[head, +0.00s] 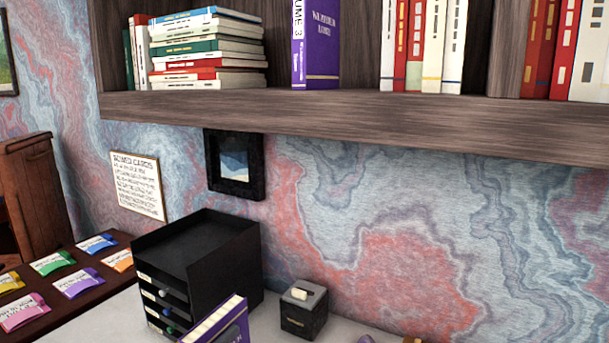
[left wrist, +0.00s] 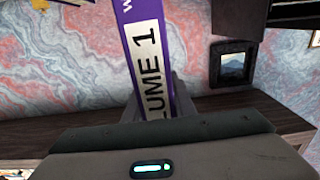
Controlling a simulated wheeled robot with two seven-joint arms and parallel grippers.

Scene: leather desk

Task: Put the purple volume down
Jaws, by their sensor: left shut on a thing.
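The purple volume (head: 225,325) shows at the bottom of the head view, beside the black drawer unit, with its pale page edge and a purple cover; the rest is cut off by the frame. In the left wrist view its purple spine (left wrist: 133,12) with a white label ending "LUME 1" stands out from my left gripper (left wrist: 162,98). That gripper is shut on the volume, whose far end runs out of the frame. I cannot make out the left gripper in the head view. My right gripper is not in view.
A wooden shelf (head: 330,110) spans above, holding a purple volume 3 (head: 315,45), stacked books (head: 205,50) and upright books. On the desk are the black drawer unit (head: 195,260), a small dark box (head: 304,312) and colored cards (head: 80,282) on a dark tray.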

